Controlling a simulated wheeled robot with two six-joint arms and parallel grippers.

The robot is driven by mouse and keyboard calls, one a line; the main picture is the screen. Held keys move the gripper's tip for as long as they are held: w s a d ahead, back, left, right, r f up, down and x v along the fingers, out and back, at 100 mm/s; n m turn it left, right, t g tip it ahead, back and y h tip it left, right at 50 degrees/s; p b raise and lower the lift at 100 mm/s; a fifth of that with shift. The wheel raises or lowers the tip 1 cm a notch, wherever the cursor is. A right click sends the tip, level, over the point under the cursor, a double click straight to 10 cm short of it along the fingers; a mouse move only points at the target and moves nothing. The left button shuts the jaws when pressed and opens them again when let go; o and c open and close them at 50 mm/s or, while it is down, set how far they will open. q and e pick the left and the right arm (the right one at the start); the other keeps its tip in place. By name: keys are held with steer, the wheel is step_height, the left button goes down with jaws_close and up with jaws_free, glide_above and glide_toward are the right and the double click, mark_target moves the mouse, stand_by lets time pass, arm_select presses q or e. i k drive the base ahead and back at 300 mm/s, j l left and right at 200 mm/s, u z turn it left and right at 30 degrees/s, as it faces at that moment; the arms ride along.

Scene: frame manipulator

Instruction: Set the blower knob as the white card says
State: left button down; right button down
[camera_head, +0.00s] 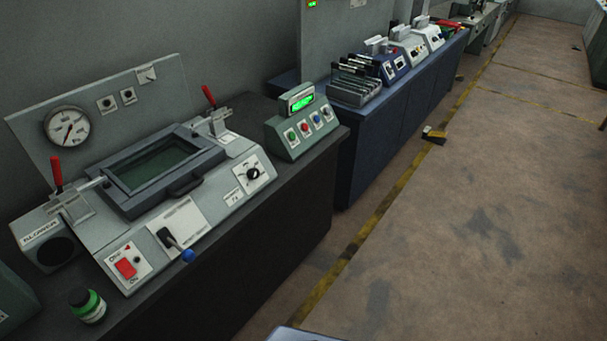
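A grey machine (110,228) stands on the dark bench at left. A black rotary knob (253,174) sits on a white dial plate at the right end of its sloped front. A small white card (233,196) with dark print lies just left of the knob; its print is too small to read surely. A box at the machine's left end bears a white label (42,230) that seems to read "BLOWER", above a round black opening (55,252). The knob's exact setting is too small to tell. Neither of my grippers is in view.
The machine also carries a red switch (125,268), a blue-tipped lever (188,255), red-handled clamps (57,173) and a gauge (68,127). A green-capped jar (87,304) stands at front left. A button box (302,124) stands to the right. The floor (460,230) at right is mostly open.

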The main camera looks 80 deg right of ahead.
mark_target(253, 173)
steer(key=z, duration=2.2)
